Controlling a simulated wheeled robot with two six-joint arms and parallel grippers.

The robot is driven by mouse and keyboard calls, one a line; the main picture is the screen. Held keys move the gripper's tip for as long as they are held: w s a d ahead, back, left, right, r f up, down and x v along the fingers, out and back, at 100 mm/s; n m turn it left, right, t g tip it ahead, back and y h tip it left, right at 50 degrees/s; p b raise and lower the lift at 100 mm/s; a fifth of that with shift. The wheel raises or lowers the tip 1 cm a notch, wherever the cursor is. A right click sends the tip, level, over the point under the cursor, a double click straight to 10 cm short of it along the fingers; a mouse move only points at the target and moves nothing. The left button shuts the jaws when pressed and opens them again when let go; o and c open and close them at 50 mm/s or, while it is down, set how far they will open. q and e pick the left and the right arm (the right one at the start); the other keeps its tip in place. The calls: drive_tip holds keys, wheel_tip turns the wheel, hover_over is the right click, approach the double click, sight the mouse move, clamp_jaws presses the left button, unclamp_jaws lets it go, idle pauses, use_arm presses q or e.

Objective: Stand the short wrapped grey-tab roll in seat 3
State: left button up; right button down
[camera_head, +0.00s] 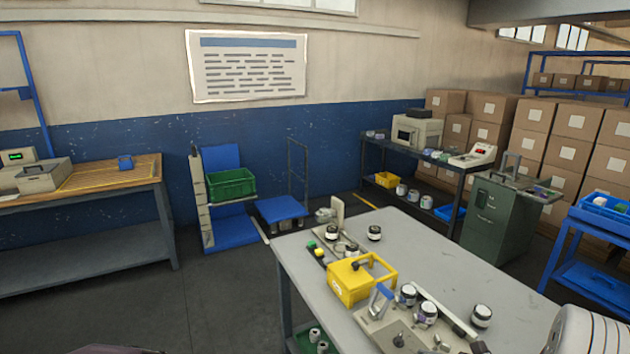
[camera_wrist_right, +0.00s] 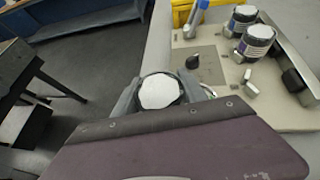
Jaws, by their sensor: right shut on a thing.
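My right gripper (camera_wrist_right: 160,98) is shut on a roll (camera_wrist_right: 158,90) in the right wrist view. The roll shows a round white top with a dark rim between the fingers; its side and any tab colour are hidden. It is beside the pale fixture plate (camera_wrist_right: 222,113). Two wrapped, white-topped rolls with dark bands stand on that plate, a nearer one (camera_wrist_right: 256,41) and a farther one (camera_wrist_right: 241,17). They also show in the head view (camera_head: 426,313) (camera_head: 407,294). I cannot make out seat numbers.
On the plate are a blue-handled clamp (camera_head: 381,297), a dark knob (camera_wrist_right: 192,62) and a long rail (camera_head: 444,312).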

drive_tip(key=s+a+f+n+g+y, duration=0.2)
drive_tip(key=s+a+f+n, duration=0.1)
drive_tip(key=s+a, duration=0.3)
drive_tip(key=s, duration=0.2)
drive_tip(key=shift+s+a+f+g, duration=0.3)
drive_tip(key=shift+a, duration=0.05)
drive_tip(key=shift+d, duration=0.1)
